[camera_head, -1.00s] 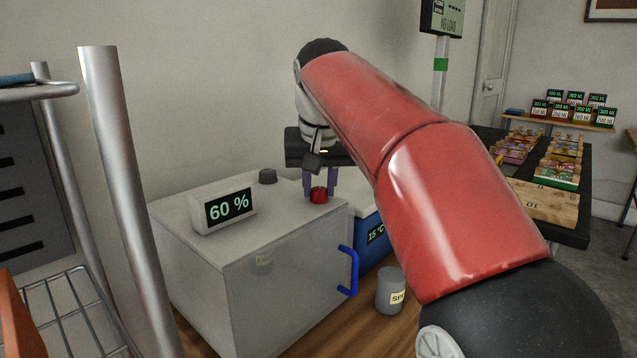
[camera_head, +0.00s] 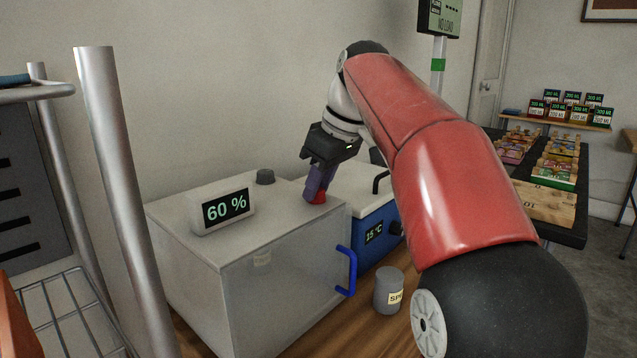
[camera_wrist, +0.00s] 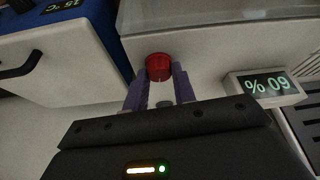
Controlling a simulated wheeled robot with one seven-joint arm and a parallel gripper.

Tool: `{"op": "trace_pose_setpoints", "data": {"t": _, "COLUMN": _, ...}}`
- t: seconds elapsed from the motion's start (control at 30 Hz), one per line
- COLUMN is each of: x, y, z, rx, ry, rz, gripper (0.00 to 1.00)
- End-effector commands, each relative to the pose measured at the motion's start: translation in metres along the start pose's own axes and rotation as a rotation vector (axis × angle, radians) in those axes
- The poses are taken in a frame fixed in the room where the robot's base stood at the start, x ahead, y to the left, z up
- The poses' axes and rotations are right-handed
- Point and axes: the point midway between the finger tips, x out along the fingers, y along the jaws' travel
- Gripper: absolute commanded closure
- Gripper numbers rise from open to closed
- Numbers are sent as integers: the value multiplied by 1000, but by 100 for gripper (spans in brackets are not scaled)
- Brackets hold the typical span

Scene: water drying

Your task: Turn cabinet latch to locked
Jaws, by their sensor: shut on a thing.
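The cabinet (camera_head: 290,290) is a pale grey box with a see-through front and a blue door handle (camera_head: 350,270). Its latch is a red knob (camera_head: 318,198) on the top, near the right front corner. My gripper (camera_head: 316,190) has purple fingers and is shut on the red knob, tilted in the head view. In the wrist view the red knob (camera_wrist: 159,67) sits between the two fingertips (camera_wrist: 159,80). The fingers cover part of the knob in the head view. The cabinet door looks closed.
A 60 % display (camera_head: 228,208) and a dark grey knob (camera_head: 265,177) are on the cabinet top. A blue cooler (camera_head: 375,245) reading 15 °C stands right of the cabinet. A grey jar (camera_head: 388,290) is in front. A metal post (camera_head: 120,200) rises at left.

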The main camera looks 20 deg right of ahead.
Motion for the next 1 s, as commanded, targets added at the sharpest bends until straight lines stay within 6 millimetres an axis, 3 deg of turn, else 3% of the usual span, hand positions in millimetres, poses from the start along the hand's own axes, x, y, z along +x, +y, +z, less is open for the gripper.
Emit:
{"op": "trace_pose_setpoints", "data": {"t": 0.33, "x": -1, "y": 1, "z": -1, "rx": -123, "ry": 3, "rz": -47, "gripper": 96}}
{"op": "trace_pose_setpoints", "data": {"t": 0.87, "x": -1, "y": 1, "z": -1, "rx": -143, "ry": 2, "rz": -56, "gripper": 96}}
{"op": "trace_pose_setpoints", "data": {"t": 0.9, "x": -1, "y": 1, "z": -1, "rx": -143, "ry": 2, "rz": -56, "gripper": 70}}
{"op": "trace_pose_setpoints", "data": {"t": 1.0, "x": 0, "y": 1, "z": -1, "rx": -142, "ry": 1, "rz": -57, "gripper": 57}}
